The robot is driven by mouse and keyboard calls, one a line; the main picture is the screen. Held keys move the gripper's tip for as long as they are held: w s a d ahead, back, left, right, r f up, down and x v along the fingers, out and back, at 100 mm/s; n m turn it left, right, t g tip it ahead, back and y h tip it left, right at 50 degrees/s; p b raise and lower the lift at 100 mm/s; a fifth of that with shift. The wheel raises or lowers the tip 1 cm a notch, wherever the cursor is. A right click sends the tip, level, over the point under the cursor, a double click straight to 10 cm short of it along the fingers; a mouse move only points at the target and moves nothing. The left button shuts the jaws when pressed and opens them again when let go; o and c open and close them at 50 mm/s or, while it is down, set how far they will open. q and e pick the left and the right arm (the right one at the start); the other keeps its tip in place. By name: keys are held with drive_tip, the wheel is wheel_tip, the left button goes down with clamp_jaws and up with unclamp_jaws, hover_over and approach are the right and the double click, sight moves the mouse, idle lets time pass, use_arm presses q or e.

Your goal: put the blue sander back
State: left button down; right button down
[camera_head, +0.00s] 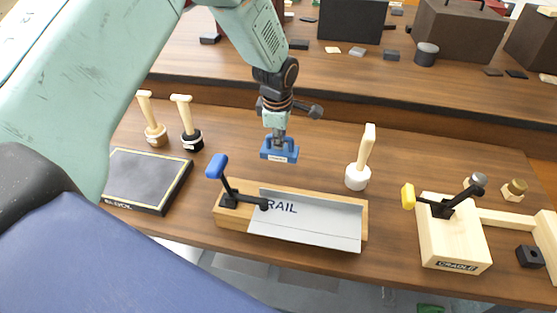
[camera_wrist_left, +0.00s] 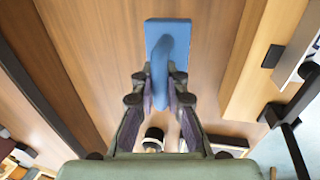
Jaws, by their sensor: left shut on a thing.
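The blue sander (camera_head: 279,152) has a flat blue base with a small white label and a raised handle. My left gripper (camera_head: 279,134) is shut on that handle from above, over the middle of the bench. In the left wrist view the sander (camera_wrist_left: 168,32) sits between the fingers of my left gripper (camera_wrist_left: 161,85). I cannot tell whether its base touches the bench. A dark board marked BLOCK (camera_head: 148,178) lies on the bench at the left. My right gripper is not in view.
A wooden rail fixture (camera_head: 232,216) with a blue-handled clamp stands in front of the sander. Wooden-handled tools stand at left (camera_head: 187,125) and right (camera_head: 361,160). A cradle (camera_head: 452,243) with a yellow-handled clamp is at right. Bare bench lies between.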

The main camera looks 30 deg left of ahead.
sight(280, 156)
use_arm(q)
drive_tip(key=x, duration=0.4)
drive_tip(key=shift+s+a, duration=0.1)
drive_tip(key=f, duration=0.2)
drive_tip(key=shift+s+d+f, duration=0.2)
drive_tip(key=shift+s+f, duration=0.05)
drive_tip(key=shift+f, duration=0.05)
drive_tip(key=shift+w+a+f, duration=0.15)
drive_tip(key=shift+w+f, duration=0.05)
drive_tip(key=shift+w, duration=0.05)
drive_tip(key=c, duration=1.8)
unclamp_jaws()
drive_tip(key=o, duration=0.4)
drive_tip(key=shift+s+r, duration=0.15)
drive_tip(key=shift+s, duration=0.05)
drive_tip(key=shift+w, duration=0.15)
drive_tip(key=v, duration=1.2)
